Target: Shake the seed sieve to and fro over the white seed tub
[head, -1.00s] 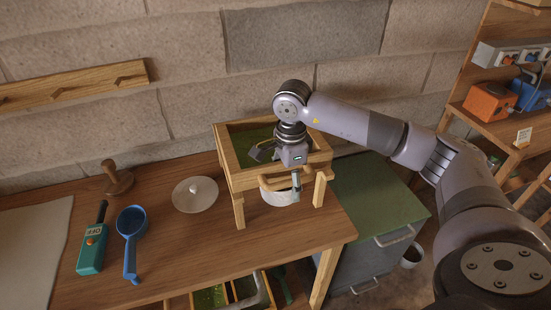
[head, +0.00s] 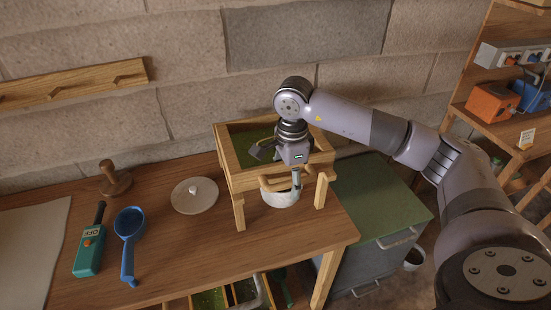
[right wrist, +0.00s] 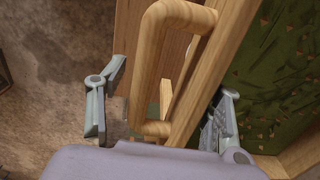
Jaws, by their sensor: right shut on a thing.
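The seed sieve (head: 228,160) is a wooden-framed box with a green bed inside, on a wooden stand at the table's right end. Its rounded wooden handle is on the front side and shows large in the right wrist view (right wrist: 150,60). My right gripper (head: 278,168) is at that handle, with one finger over the green bed and one in front. In the right wrist view its fingers (right wrist: 165,115) straddle the handle and frame side. The white seed tub (head: 281,199) stands under the sieve, its top hidden by the frame. My left gripper is not in view.
A pale round lid (head: 194,197), a blue scoop (head: 129,225), a teal handheld device (head: 89,252) and a wooden stamp-like tool (head: 115,181) lie left of the stand. A green-topped cabinet (head: 370,200) stands right of the table. A stone wall is close behind.

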